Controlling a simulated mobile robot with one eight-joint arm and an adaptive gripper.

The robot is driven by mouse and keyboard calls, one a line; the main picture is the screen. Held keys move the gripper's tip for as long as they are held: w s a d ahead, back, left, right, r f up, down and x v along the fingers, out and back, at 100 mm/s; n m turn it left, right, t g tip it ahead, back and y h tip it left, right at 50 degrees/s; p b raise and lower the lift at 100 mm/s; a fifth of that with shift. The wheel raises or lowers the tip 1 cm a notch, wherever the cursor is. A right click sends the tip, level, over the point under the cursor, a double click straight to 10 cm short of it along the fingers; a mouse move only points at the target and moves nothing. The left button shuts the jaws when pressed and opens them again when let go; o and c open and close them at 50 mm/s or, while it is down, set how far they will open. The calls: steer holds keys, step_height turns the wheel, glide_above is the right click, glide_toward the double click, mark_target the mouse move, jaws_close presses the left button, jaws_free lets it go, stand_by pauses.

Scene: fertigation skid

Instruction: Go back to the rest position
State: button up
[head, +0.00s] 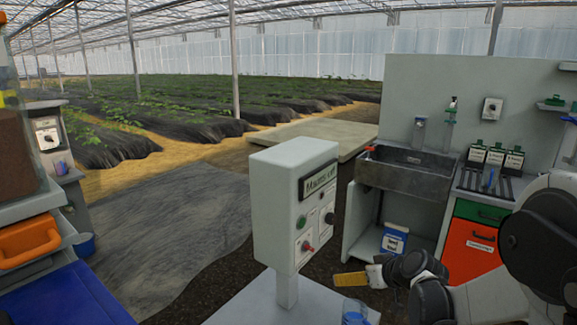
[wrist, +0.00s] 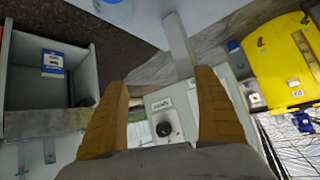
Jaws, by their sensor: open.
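My gripper (head: 350,279) is low in the head view, right of the grey control box (head: 290,200) and in front of the sink cabinet. Its tan fingers point left, towards the control box side. In the wrist view my gripper (wrist: 160,78) has its two fingers wide apart with nothing held between them. Beyond them shows a light grey panel with a black knob (wrist: 163,130) and a label above it. I cannot read that label surely. The fingers appear apart from the panel.
The control box stands on a post above a pale base plate (head: 250,305). A blue cup (head: 354,312) is near that plate's right edge. A sink (head: 405,175) and orange drawer (head: 470,252) are at right. A blue-white container (head: 394,238) sits under the sink. A yellow tank (wrist: 280,65) shows in the wrist view.

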steer(key=s+a+r+m+g+h, duration=0.1)
steer(key=s+r, duration=0.4)
steer(key=s, duration=0.3)
steer(key=s+a+r+m+h, duration=0.1)
steer(key=s+r, duration=0.4)
steer(key=s, duration=0.3)
steer(key=s+d+m+h, duration=0.2)
steer(key=s, duration=1.2)
steer(key=shift+s+g+h, duration=0.25)
steer(key=shift+g+h, duration=0.05)
steer(key=shift+f, duration=0.1)
